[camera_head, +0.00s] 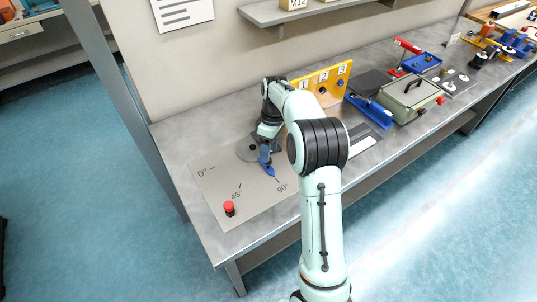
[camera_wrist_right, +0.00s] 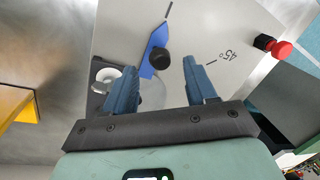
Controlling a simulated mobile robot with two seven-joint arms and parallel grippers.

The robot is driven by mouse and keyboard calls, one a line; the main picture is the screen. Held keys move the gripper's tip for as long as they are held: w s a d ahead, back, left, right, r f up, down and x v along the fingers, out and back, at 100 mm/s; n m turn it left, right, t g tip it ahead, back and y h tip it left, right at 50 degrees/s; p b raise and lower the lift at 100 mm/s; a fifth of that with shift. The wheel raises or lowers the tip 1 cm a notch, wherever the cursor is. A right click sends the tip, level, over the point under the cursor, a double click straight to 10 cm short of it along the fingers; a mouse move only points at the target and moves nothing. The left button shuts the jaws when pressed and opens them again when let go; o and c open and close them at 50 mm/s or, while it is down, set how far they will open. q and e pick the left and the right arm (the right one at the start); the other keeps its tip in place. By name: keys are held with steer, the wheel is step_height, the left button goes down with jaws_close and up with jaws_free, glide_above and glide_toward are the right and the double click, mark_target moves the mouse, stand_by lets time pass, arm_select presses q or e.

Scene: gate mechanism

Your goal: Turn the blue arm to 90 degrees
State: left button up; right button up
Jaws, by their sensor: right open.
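The blue arm (camera_head: 268,170) lies on a grey plate (camera_head: 212,182) marked 0°, 45° and 90°. Its pointed tip is at or very close to the 90° tick; a tiny offset cannot be told. The blue arm (camera_wrist_right: 153,46) also shows in the right wrist view, with a black knob (camera_wrist_right: 160,58) on it. My right gripper (camera_head: 266,150) is over the plate and partly hides the blue arm and its pivot. In the right wrist view my right gripper (camera_wrist_right: 161,72) is open, and the knob shows between its fingertips, apart from both. My left gripper is not in view.
A red button (camera_head: 229,208) stands at the plate's front corner. A yellow panel (camera_head: 328,86) numbered 1 to 3 stands behind my right arm. A blue device (camera_head: 368,110) and a green box (camera_head: 412,98) are farther right. A shelf (camera_head: 268,14) hangs on the wall.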

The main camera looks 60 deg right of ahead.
arm_select(q)
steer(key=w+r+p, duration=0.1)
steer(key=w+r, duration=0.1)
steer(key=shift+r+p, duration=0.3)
steer(key=shift+p, duration=0.05)
arm_select(e)
step_height(320, 180, up, 10)
steer(key=d, duration=0.2)
steer(key=shift+w, duration=0.15)
steer(key=shift+f, duration=0.1)
